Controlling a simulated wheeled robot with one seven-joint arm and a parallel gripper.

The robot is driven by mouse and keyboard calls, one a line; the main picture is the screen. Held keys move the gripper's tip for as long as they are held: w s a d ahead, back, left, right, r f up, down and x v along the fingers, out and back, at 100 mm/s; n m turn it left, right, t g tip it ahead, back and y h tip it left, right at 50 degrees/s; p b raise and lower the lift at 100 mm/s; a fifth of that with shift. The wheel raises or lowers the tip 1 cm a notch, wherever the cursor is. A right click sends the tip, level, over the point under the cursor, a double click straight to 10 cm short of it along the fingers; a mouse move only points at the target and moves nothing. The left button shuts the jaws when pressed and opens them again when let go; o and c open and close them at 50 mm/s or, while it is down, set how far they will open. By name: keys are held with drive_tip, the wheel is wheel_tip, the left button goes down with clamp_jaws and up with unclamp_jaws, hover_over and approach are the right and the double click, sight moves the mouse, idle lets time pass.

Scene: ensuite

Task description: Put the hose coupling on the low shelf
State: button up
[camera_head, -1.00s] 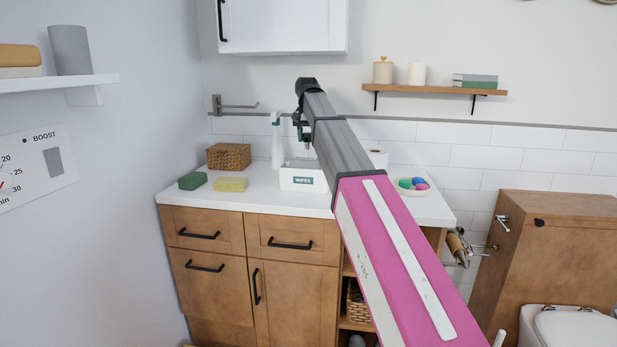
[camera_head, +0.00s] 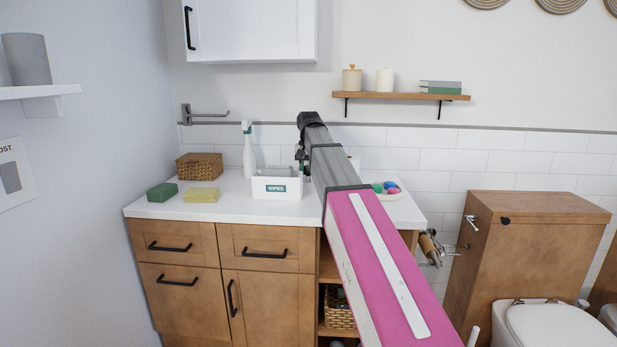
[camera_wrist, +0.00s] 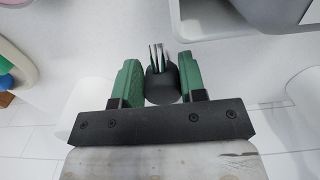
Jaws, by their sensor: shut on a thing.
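My gripper (camera_wrist: 159,72) has green fingers closed around a dark grey, round piece, which looks like the hose coupling (camera_wrist: 162,88). Thin metallic strips show just beyond it in the wrist view. In the head view my gripper (camera_head: 302,160) hangs over the counter by the white wipes box, and my arm partly covers it; the coupling cannot be made out there. Which shelf is the low one is not certain: an open shelf (camera_head: 338,331) holding a wicker basket shows under the counter, partly behind my arm, and a wooden shelf (camera_head: 400,96) is on the wall.
The white counter (camera_head: 225,209) carries a wicker box (camera_head: 199,167), green block (camera_head: 162,192), yellow sponge (camera_head: 201,195), spray bottle (camera_head: 249,155), wipes box (camera_head: 276,186) and a bowl of coloured balls (camera_head: 386,193). A toilet (camera_head: 540,325) stands at right.

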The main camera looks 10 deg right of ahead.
drive_tip(key=shift+f, duration=1.15)
drive_tip(key=shift+f, duration=0.1)
drive_tip(key=o, duration=1)
